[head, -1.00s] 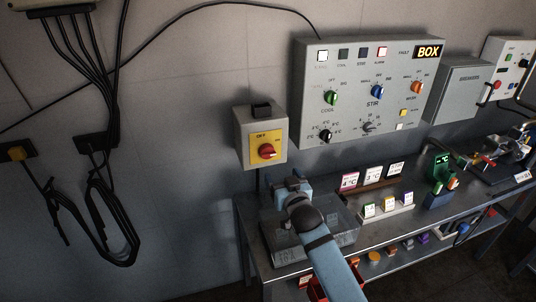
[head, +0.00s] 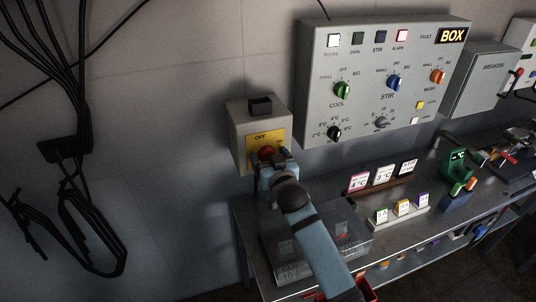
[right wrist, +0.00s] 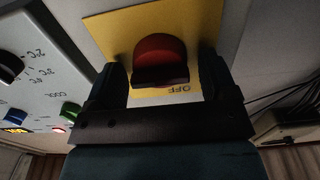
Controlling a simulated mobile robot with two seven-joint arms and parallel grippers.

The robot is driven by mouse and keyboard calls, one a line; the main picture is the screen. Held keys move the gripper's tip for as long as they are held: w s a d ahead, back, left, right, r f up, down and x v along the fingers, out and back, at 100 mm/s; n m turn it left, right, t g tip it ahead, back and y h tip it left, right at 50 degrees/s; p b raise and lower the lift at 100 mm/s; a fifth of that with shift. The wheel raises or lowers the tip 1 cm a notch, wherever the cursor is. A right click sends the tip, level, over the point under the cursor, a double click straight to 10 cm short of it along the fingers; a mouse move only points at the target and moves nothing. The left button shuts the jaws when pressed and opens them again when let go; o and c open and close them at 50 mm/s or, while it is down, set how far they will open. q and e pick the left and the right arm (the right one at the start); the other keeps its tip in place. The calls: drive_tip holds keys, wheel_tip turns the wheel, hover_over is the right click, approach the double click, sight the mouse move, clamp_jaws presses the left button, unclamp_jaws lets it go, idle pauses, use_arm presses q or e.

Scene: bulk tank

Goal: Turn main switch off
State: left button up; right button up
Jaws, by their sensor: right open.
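The main switch is a red rotary knob (head: 266,153) on a yellow plate (head: 281,137) marked OFF, on the front of a grey wall box (head: 241,125). My right gripper (head: 272,164) is at the knob and covers its lower part in the head view. In the right wrist view the red knob (right wrist: 160,58) sits between the two open fingers of the right gripper (right wrist: 164,80). A finger stands on each side of it, and I cannot tell whether either touches. The inverted OFF lettering shows near the right finger. My left gripper is out of view.
A grey control panel (head: 380,60) with knobs and lamps hangs right of the switch box. Below is a metal bench (head: 340,262) with a clear-lidded box (head: 312,246), small signs and a green device (head: 458,163). Black cables (head: 75,215) hang on the left wall.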

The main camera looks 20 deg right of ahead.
drive_tip(key=shift+s+r, duration=0.1)
drive_tip(key=shift+s, duration=0.05)
drive_tip(key=shift+c, duration=0.8)
drive_tip(key=c, duration=0.7)
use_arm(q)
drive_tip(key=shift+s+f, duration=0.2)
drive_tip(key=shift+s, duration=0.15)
use_arm(e)
drive_tip(key=shift+c, duration=0.2)
